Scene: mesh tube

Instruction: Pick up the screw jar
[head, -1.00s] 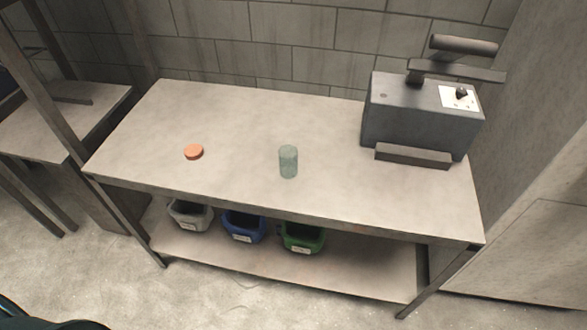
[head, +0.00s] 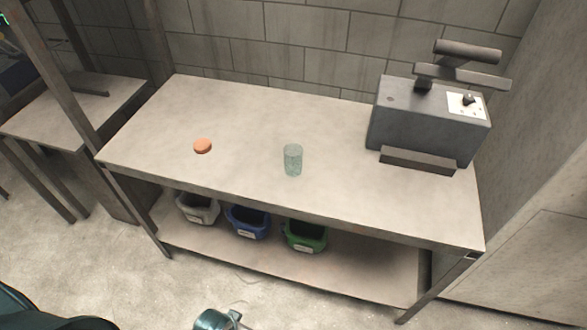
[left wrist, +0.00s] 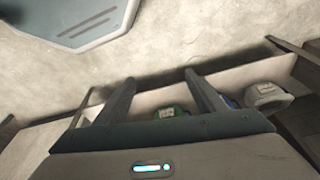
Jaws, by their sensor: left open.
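A small translucent, greenish glass jar (head: 293,160) stands upright on the workbench (head: 250,112), near the middle and towards the front edge. The jar is not visible in the left wrist view. My right gripper is in neither view.
A grey machine (head: 428,122) with a lever stands on the bench's right end. White (head: 198,208), blue (head: 247,222) and green (head: 305,236) bins sit on the lower shelf. The bench top around the jar is clear. Another table (head: 75,110) is at the left.

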